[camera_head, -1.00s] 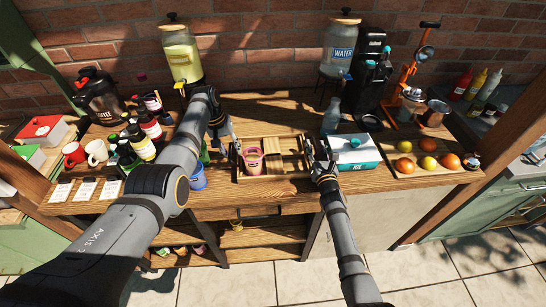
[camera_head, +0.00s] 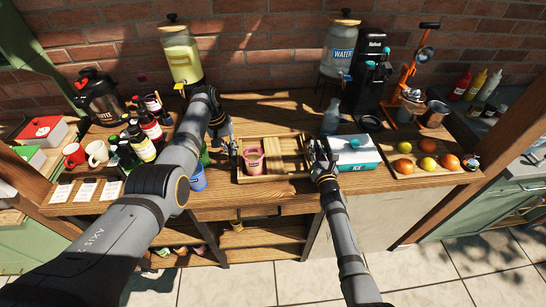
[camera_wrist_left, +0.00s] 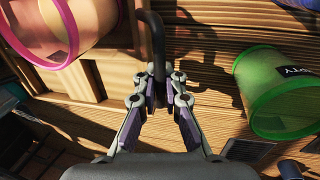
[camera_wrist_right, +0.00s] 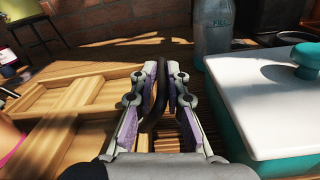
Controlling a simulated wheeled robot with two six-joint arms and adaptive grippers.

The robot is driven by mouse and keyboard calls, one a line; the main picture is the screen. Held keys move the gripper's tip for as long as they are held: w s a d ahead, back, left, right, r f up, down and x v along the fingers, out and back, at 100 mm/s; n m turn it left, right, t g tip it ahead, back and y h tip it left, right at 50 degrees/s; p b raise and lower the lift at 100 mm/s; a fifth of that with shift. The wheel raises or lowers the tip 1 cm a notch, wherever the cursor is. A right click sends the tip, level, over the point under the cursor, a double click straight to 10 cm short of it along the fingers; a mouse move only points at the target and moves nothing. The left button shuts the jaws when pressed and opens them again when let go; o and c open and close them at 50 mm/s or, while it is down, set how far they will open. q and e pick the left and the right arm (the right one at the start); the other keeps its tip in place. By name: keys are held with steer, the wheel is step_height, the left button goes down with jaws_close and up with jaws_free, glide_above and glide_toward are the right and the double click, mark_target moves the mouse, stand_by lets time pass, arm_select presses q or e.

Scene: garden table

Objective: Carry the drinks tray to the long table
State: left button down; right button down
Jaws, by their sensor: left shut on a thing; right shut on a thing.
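The wooden drinks tray (camera_head: 275,179) with dividers is at the middle of the wooden counter, with a pink cup (camera_head: 254,160) standing in its left part. My left gripper (camera_head: 234,146) is shut on the tray's left dark handle, which shows between the fingers in the left wrist view (camera_wrist_left: 157,40). My right gripper (camera_head: 311,153) is shut on the right dark handle, seen in the right wrist view (camera_wrist_right: 160,122). The tray looks close to the counter; I cannot tell how much gap is under it. The long table is not recognisable in these views.
A white and teal ice box (camera_head: 354,152) stands close right of my right gripper, with a bottle (camera_head: 331,117) behind it. A blue cup (camera_head: 198,178) and a green cup (camera_wrist_left: 283,95) stand just left of the tray. Bottles (camera_head: 140,143) stand further left.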

step_height(320, 180, up, 5)
steer(key=p, duration=0.4)
steer(key=shift+s+d+f, duration=0.1)
steer(key=shift+f, duration=0.2)
